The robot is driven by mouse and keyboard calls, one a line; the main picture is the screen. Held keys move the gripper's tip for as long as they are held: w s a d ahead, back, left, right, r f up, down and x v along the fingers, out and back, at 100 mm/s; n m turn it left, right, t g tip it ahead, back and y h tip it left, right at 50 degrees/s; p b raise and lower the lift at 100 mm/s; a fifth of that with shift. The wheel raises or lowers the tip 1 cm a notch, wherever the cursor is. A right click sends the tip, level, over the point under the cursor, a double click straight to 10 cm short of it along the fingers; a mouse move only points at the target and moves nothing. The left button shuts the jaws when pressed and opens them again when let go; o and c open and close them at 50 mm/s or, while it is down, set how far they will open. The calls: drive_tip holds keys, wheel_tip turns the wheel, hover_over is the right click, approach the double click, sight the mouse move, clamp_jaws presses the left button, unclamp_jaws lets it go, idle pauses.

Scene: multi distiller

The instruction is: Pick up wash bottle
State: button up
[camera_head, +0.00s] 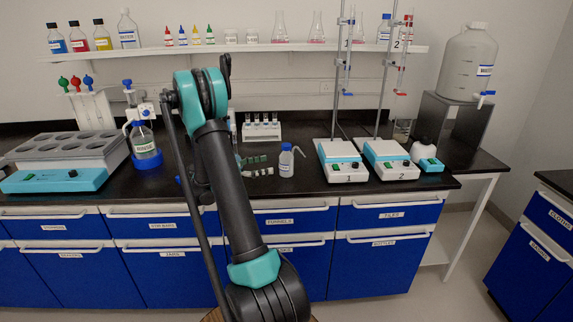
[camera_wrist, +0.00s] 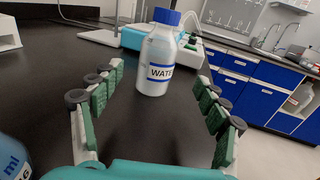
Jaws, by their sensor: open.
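The wash bottle (camera_head: 286,163) is small and white with a blue cap and a bent spout. It stands upright on the black bench, to the right of my gripper (camera_head: 257,165) in the head view. In the wrist view, a white bottle (camera_wrist: 155,72) with a blue cap and a partly visible "WATER" label stands upright ahead, lined up between the fingers. My gripper (camera_wrist: 158,88) is open there, with its green-padded fingers spread on both sides. The bottle appears just beyond the fingertips, with nothing held. My arm hides part of the bench in the head view.
Two stirrer hotplates (camera_head: 342,160) (camera_head: 390,160) with stands are right of the bottle. A rack of vials (camera_head: 262,132) stands behind my gripper. A blue labelled object (camera_wrist: 12,160) shows at the wrist view's lower left. The bench in front of the bottle is clear.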

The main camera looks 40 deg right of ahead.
sight(283, 163)
drive_tip(key=shift+w+f+x, duration=0.1)
drive_tip(key=shift+f+x, duration=0.05)
drive_tip(key=shift+x, duration=1.75)
drive_tip(key=shift+w+f+x, duration=0.1)
drive_tip(key=shift+f+x, duration=0.1)
drive_tip(key=shift+x, duration=1.7)
drive_tip(key=shift+c, duration=0.6)
drive_tip(key=c, duration=0.9)
